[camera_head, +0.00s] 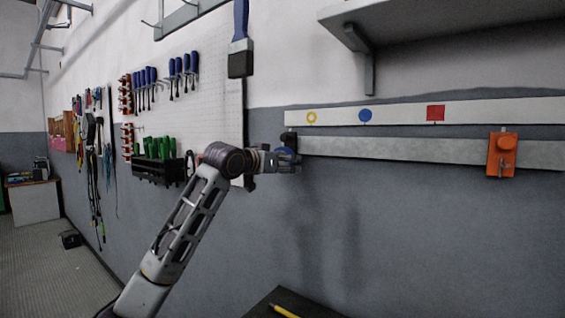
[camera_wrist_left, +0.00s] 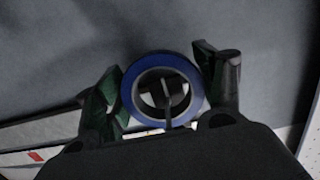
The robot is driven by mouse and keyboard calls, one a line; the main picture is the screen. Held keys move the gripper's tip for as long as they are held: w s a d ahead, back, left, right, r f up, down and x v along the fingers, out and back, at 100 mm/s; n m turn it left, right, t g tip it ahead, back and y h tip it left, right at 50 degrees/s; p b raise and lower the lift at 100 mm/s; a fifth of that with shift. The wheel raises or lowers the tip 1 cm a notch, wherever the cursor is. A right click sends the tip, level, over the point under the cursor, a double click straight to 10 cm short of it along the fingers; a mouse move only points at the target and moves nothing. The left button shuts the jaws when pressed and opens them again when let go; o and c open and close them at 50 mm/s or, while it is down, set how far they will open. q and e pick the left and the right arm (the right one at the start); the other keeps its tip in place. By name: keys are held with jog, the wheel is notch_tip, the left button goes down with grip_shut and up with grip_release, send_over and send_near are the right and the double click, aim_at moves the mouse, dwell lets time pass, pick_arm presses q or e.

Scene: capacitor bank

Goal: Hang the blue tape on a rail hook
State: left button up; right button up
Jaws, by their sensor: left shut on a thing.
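The blue tape is a ring (camera_wrist_left: 128,88) held upright in the left wrist view. My left gripper (camera_wrist_left: 165,88) is shut on it, one finger on each side of the ring. In the head view my left gripper (camera_head: 289,161) is at the left end of the metal rail (camera_head: 420,149), with a sliver of the tape (camera_head: 284,152) showing. A dark hook-like piece (camera_head: 291,140) stands there. Through the ring, a dark piece with a stem shows in the wrist view. I cannot tell whether the ring is around it or before it.
An orange clamp-like piece (camera_head: 502,154) hangs on the rail at right. A white strip (camera_head: 390,112) above bears a yellow ring, blue dot and red square. A shelf (camera_head: 440,25) overhangs. A pegboard (camera_head: 215,100) with tools is at left, and a dark table (camera_head: 270,306) below.

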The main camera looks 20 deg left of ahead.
pick_arm(q)
jog(key=shift+w+f, duration=0.1)
jog(key=shift+f, duration=0.05)
dwell(0.8)
jog(key=o, duration=1.1)
jog(key=v, duration=1.2)
dwell(0.3)
